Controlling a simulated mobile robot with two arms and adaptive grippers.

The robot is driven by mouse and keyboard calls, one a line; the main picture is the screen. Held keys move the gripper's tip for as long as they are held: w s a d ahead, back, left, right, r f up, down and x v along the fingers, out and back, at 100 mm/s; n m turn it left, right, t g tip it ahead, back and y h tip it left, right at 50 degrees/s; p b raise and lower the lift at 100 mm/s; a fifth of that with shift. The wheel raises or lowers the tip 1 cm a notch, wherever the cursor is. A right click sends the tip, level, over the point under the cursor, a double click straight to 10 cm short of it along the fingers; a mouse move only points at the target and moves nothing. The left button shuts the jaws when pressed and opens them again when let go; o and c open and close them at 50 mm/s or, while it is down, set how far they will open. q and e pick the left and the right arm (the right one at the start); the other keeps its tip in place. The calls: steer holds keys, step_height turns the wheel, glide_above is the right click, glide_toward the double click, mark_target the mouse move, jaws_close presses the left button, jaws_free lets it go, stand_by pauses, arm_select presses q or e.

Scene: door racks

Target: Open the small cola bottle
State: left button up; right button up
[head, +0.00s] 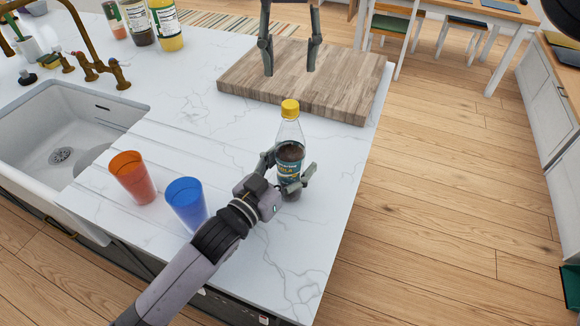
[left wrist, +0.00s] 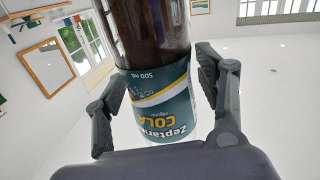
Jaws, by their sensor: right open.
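The small cola bottle (head: 289,152) stands upright on the white counter with its yellow cap (head: 290,109) on. Its teal cola label fills the middle of the left wrist view (left wrist: 160,95). My left gripper (head: 291,172) has a finger on each side of the bottle's lower part, below the cap. In the left wrist view the fingers are very close to the bottle; whether both press on it I cannot tell. My right gripper (head: 290,66) points down over the wooden board, behind the bottle, open and empty.
The wooden board (head: 238,82) lies behind the bottle. A red cup (head: 133,178) and a blue cup (head: 186,203) stand left of it, near the sink (head: 45,125). Several bottles stand at the back left. The counter's right edge is close to the bottle.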

arm_select(q)
steer(key=shift+f, duration=0.1)
jaws_close()
stand_by(0.6)
